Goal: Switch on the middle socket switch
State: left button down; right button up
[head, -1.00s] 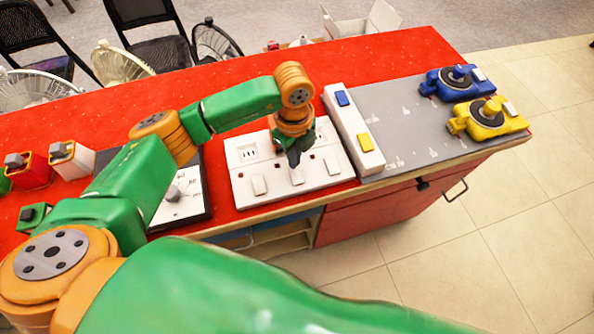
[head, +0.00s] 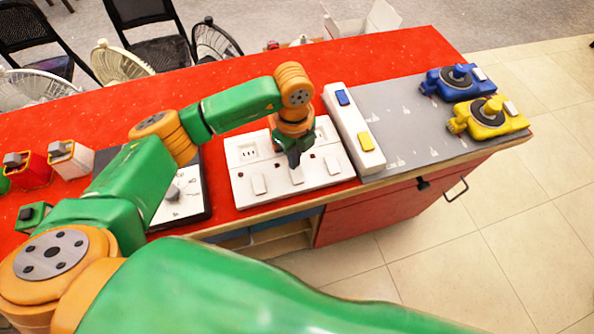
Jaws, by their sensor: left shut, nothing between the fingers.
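A white socket panel (head: 241,190) lies on the red counter, with a row of white rocker switches along its front. The left switch (head: 259,184) and the right switch (head: 332,166) show clear. My left gripper (head: 294,164) is shut and empty, pointing down over the panel at the middle switch (head: 297,177). Its tip is at or just above the far end of that switch; I cannot tell whether it touches. The gripper hides part of the middle socket. My right gripper is not in view.
A white strip (head: 350,126) with a blue and a yellow button stands right of the panel. Blue (head: 455,80) and yellow (head: 487,118) devices sit on a grey board (head: 410,125). A dial box (head: 178,200) is left of the panel, close to my arm.

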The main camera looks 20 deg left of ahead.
pick_arm(q)
jog(key=shift+f+b, duration=0.55)
jog(key=shift+f, duration=0.2)
notch_tip(320, 180, up, 7)
jog(key=p, duration=0.6)
jog(key=shift+r, duration=0.15)
dwell(0.3)
